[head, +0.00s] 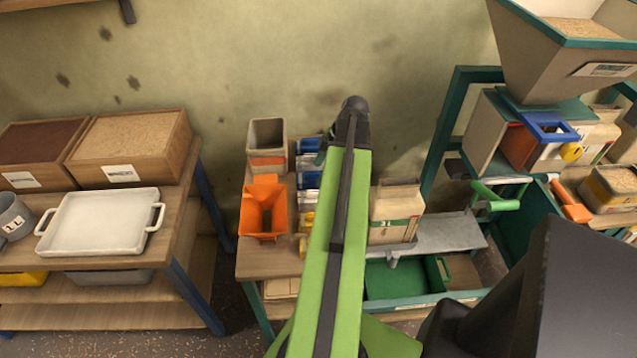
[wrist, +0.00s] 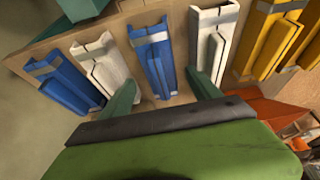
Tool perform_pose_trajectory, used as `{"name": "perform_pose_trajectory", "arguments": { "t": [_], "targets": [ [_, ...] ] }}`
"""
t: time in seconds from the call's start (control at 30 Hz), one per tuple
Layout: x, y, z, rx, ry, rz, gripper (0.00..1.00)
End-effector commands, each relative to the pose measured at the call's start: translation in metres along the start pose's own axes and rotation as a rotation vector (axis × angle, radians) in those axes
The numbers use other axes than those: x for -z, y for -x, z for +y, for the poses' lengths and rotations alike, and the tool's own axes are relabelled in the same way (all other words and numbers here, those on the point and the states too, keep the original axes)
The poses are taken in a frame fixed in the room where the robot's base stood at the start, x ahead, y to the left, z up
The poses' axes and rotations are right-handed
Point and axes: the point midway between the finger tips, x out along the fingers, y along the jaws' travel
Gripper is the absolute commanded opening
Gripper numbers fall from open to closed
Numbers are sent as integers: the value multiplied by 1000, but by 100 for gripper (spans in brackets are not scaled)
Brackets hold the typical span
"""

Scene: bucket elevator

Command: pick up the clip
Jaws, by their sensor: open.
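Several clips lie in a row on a wooden board (wrist: 131,40) in the wrist view, coloured blue, white and yellow. A blue clip (wrist: 152,55) is in the middle, with a white clip (wrist: 212,42) to its right and another white clip (wrist: 101,62) to its left. My gripper (wrist: 161,80) is open, its two green fingers pointing toward the board. The middle blue clip shows between the fingers; I cannot tell whether they touch anything. In the head view the clips (head: 308,180) are partly hidden by my green arm, and my gripper is mostly hidden.
An orange hopper-like container (head: 264,222) and a beige open box (head: 267,140) stand left of the clips. A labelled carton (head: 396,215) stands to the right. A green-framed bucket machine (head: 480,75) fills the right side. A table with a white tray (head: 98,222) is at left.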

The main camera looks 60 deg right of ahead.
Motion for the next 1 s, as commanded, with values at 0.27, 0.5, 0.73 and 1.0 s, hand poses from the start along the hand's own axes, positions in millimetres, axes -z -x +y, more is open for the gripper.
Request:
{"name": "perform_pose_trajectory", "arguments": {
  "t": [0.27,0.5,0.73,1.0],
  "targets": [
    [-1,-26,0,0,0,0,72],
    [-1,-25,0,0,-1,0,52],
    [-1,-25,0,0,-1,0,22],
    [-1,-25,0,0,-1,0,6]
  ]
}}
